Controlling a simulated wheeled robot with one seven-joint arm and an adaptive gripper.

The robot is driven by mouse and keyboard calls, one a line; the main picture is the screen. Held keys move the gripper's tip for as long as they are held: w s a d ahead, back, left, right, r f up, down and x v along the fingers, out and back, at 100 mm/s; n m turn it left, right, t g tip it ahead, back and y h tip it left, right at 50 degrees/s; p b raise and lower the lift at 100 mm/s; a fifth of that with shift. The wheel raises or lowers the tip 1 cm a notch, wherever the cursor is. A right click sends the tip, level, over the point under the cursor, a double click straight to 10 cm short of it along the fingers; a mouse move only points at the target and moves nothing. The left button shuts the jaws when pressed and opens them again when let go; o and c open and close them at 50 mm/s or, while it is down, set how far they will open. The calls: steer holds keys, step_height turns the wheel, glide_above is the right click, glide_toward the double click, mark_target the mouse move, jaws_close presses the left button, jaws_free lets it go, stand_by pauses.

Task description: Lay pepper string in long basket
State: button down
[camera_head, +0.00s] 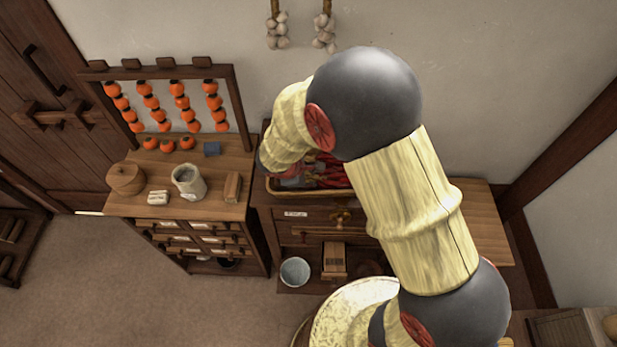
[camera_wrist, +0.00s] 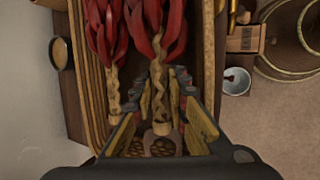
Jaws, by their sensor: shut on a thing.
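In the wrist view my gripper (camera_wrist: 165,88) is shut on the braided straw stem of a red pepper string (camera_wrist: 155,28), whose peppers run toward the top edge. A second pepper string (camera_wrist: 105,32) lies alongside to the left. Both show within the walls of the long basket (camera_wrist: 208,55); whether the held string touches the basket floor I cannot tell. In the head view the long basket (camera_head: 305,191) stands on a wooden chest against the wall. Red peppers (camera_head: 336,177) show in it, partly hidden by my arm, which also hides my fingertips.
Garlic (camera_head: 277,30) hangs on the wall. The chest's right end (camera_head: 483,205) is clear. A pail (camera_head: 295,271) stands below.

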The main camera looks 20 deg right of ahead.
steer(key=shift+f, duration=0.1)
steer(key=c, duration=1.7)
jaws_free()
steer(key=shift+c, duration=0.2)
steer(key=shift+o, duration=0.3)
steer(key=o, duration=0.6)
steer(key=shift+f, duration=0.1)
steer(key=shift+s, duration=0.1)
steer(key=shift+s+a+r+p, duration=0.15)
steer(key=shift+r+p, duration=0.25)
steer(key=shift+r, duration=0.2)
steer(key=shift+w+a+r+p, duration=0.15)
steer(key=shift+r+p, duration=0.2)
steer(key=shift+r, duration=0.2)
steer(key=p+v, duration=0.1)
steer(key=v, duration=0.1)
steer(key=p+v, duration=0.2)
steer(key=v, duration=0.1)
steer(key=p+v, duration=0.1)
steer(key=v, duration=0.1)
steer(key=shift+d+r+p, duration=0.3)
steer(key=shift+r+p, duration=0.05)
steer(key=shift+r, duration=0.1)
